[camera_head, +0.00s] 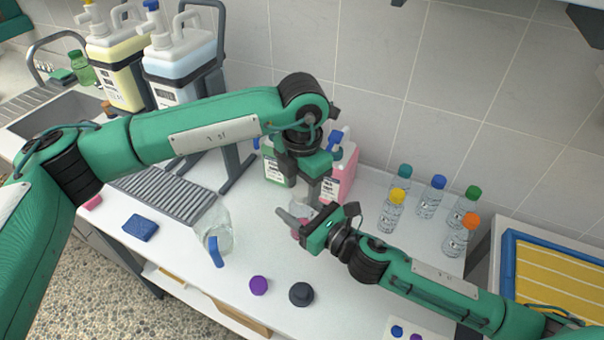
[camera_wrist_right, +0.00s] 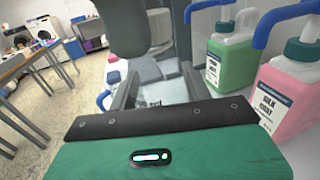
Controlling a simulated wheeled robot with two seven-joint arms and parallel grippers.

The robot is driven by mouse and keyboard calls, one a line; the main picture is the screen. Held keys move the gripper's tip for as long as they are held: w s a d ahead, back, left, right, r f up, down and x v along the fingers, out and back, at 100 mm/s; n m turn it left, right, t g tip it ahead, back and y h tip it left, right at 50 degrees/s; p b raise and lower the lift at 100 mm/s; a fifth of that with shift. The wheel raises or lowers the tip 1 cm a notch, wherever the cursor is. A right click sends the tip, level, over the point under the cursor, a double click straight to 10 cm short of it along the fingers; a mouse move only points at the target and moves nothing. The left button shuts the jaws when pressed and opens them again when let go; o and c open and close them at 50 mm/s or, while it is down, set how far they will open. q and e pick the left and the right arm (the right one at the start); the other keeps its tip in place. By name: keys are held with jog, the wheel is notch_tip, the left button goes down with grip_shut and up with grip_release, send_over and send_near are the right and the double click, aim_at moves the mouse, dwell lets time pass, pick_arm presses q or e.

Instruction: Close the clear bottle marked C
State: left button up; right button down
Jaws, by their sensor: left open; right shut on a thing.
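A clear bottle (camera_head: 300,211) stands on the white counter, mostly hidden between my two grippers. I cannot read a letter on it, and its mouth is hidden. Its lower part looks pinkish. My right gripper (camera_head: 298,224) is shut on this bottle from the right side. In the right wrist view, clear material (camera_wrist_right: 160,92) shows between its fingers. My left gripper (camera_head: 313,190) points down just above the bottle and is open.
Green (camera_wrist_right: 231,57) and pink (camera_wrist_right: 291,88) soap containers stand behind. Several capped bottles (camera_head: 391,212) stand at right. A blue sponge (camera_head: 141,228) lies at left. A blue-rimmed tray (camera_head: 508,275) is far right.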

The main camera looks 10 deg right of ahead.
pick_arm(q)
jog(key=c, duration=1)
jog(key=o, duration=1.1)
jog(key=shift+o, duration=0.2)
notch_tip(320, 180, up, 12)
